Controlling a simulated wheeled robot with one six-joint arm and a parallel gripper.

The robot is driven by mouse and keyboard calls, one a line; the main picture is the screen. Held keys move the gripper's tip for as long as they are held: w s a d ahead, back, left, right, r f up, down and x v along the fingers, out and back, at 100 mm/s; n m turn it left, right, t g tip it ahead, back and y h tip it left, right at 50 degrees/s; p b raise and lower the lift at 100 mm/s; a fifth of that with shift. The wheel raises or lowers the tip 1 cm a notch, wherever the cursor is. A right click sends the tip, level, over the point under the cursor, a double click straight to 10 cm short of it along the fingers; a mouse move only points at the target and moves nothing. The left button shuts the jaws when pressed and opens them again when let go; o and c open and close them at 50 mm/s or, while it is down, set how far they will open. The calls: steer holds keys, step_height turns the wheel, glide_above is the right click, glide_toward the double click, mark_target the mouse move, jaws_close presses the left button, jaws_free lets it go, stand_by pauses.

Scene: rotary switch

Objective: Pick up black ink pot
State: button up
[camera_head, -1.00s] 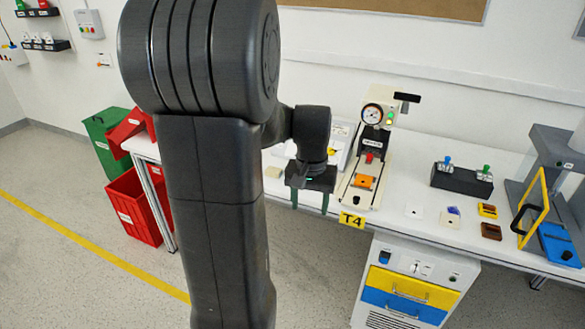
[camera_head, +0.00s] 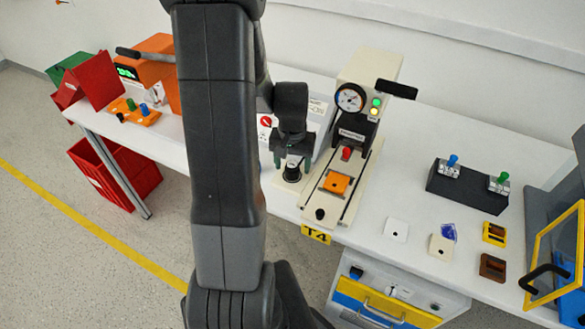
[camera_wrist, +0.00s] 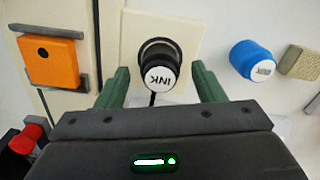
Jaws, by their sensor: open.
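The black ink pot (camera_wrist: 158,65) has a white lid marked INK and stands on a pale square plate (camera_wrist: 132,38) in the wrist view. In the head view the ink pot (camera_head: 292,172) shows below my gripper (camera_head: 290,157) on the bench, left of the pad-printing machine. In the wrist view the two green fingers of my gripper (camera_wrist: 159,88) are open, one on each side of the pot with gaps. Whether the fingertips are down at pot height is hard to tell.
The machine's orange block (camera_head: 337,183) sits on its bed just right of the pot. A black switch box (camera_head: 467,186) and small coloured pieces lie to the right. White bench (camera_head: 400,190) is clear between.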

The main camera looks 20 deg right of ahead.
steer(key=shift+s+a+f, duration=0.1)
steer(key=shift+f, duration=0.3)
steer(key=c, duration=1.1)
